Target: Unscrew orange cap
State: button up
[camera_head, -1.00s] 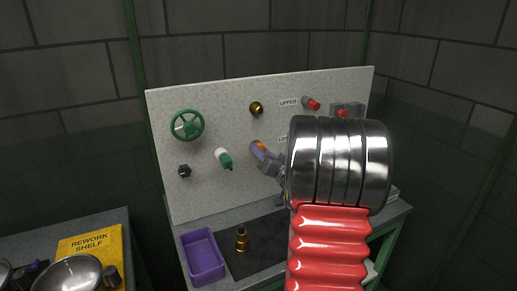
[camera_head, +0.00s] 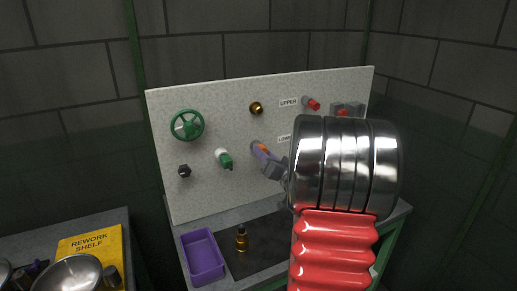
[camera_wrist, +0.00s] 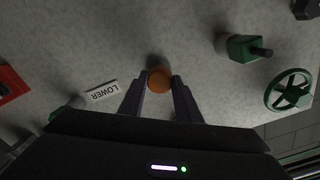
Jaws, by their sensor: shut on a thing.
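The orange cap (camera_wrist: 159,80) is on the pale panel, in the middle of the wrist view. My gripper (camera_wrist: 159,83) is shut on it, one dark finger on each side. In the head view my gripper (camera_head: 261,149) reaches the panel's middle, and only a small orange patch of the cap (camera_head: 263,147) shows between the purple-grey fingers. What lies behind the cap is hidden.
Near the cap are a green-and-white fitting (camera_head: 224,158), a green handwheel (camera_head: 187,125), a brass fitting (camera_head: 256,108) and a LOWER label (camera_wrist: 103,91). Below, a purple tray (camera_head: 203,256) and a brass bottle-shaped part (camera_head: 241,239) sit on the bench.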

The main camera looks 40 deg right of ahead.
jog(key=shift+s+a, duration=0.1)
jog(key=shift+s, duration=0.25)
dwell(0.3)
jog(key=shift+v, duration=1.4)
jog(key=shift+s, duration=0.1)
